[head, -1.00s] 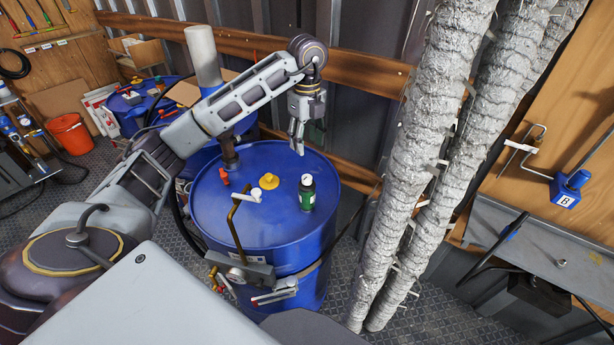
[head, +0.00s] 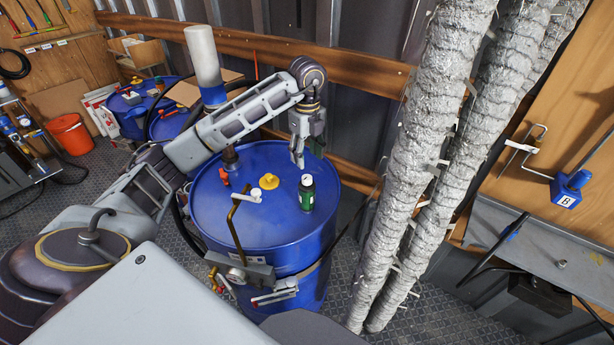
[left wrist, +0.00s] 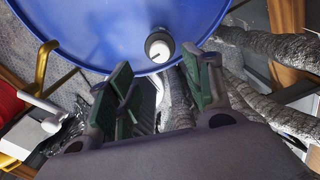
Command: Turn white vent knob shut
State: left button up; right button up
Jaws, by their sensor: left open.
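A white round knob (left wrist: 158,47) with a dark mark on its face shows in the left wrist view, on a dark body near the blue drum's rim. It appears to be the pale top (head: 306,180) of the dark green, bottle-like piece (head: 306,196) standing on the drum lid (head: 228,208). My left gripper (head: 298,160) is open and empty, pointing down above the far part of the lid. In the head view it is above and behind the green piece, apart from it. In the left wrist view its green-padded fingers (left wrist: 160,95) sit either side below the knob. My right gripper is not in view.
Silver wrapped hoses (head: 435,140) hang right of the drum. A metal wall is behind it.

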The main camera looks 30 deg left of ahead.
aim_at(307, 177)
pick_arm(q)
jog(key=shift+f+p, duration=0.6)
jog(key=shift+f, duration=3.95)
jog(key=c, duration=1.1)
jog(key=shift+o, duration=0.2)
